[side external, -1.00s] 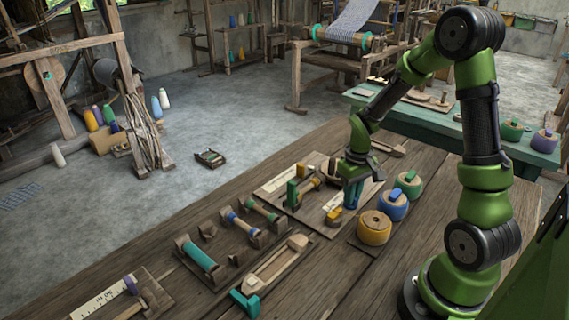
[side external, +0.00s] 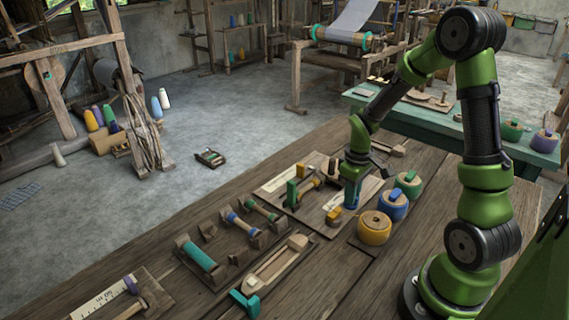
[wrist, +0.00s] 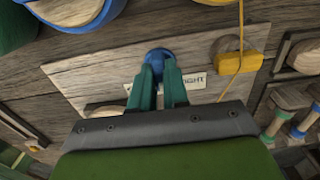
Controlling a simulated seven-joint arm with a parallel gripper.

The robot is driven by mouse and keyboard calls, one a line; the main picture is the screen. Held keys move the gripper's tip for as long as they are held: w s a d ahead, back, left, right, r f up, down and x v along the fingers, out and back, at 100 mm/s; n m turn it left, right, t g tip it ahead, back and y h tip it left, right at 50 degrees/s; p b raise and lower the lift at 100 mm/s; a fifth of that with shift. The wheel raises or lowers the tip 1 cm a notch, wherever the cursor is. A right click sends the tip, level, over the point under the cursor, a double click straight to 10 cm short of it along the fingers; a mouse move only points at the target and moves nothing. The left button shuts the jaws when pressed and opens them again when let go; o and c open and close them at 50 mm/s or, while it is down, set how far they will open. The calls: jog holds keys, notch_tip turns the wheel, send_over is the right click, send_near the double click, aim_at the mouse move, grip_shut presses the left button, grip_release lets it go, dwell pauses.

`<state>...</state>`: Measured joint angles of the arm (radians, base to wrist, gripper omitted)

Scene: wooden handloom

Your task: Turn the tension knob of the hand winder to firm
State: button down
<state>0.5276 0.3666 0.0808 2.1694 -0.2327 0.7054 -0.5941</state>
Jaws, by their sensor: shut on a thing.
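The hand winder's board (side external: 312,212) lies on the wooden table, with a label strip at its left end and a green post (side external: 292,193) on it. The round blue tension knob (wrist: 158,56) stands on the board in the wrist view. My gripper (wrist: 160,72) points down with its teal fingers shut on the knob; in the side view my gripper (side external: 351,200) hides most of it. A white label (wrist: 194,82) beside the fingers shows letters ending in "IGHT"; the fingers cover its start. Any pointer on the knob cannot be made out.
A yellow block (wrist: 236,60) with a yellow cord sits right of the knob in the wrist view. Yellow (side external: 374,228), blue (side external: 392,206) and green (side external: 409,184) round pots stand close to the right of the board. A bobbin rack (side external: 208,280) and a wooden shuttle (side external: 275,265) lie nearer the camera.

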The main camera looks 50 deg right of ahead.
jog(key=c, duration=1.1)
grip_release()
notch_tip(320, 180, up, 17)
jog(key=shift+f, duration=0.1)
jog(key=s+a+r+m+t, duration=0.1)
jog(key=s+a+t, duration=0.1)
jog(key=a, duration=0.4)
jog(key=s+a+r+m+t+y, duration=0.1)
jog(key=s+a+r+t, duration=0.1)
jog(key=a, duration=0.4)
jog(key=s+a+r+m+t+y, duration=0.1)
jog(key=s+a+r+m+t, duration=0.1)
jog(key=a, duration=0.4)
jog(key=shift+s+t, duration=0.3)
jog(key=shift+t, duration=0.3)
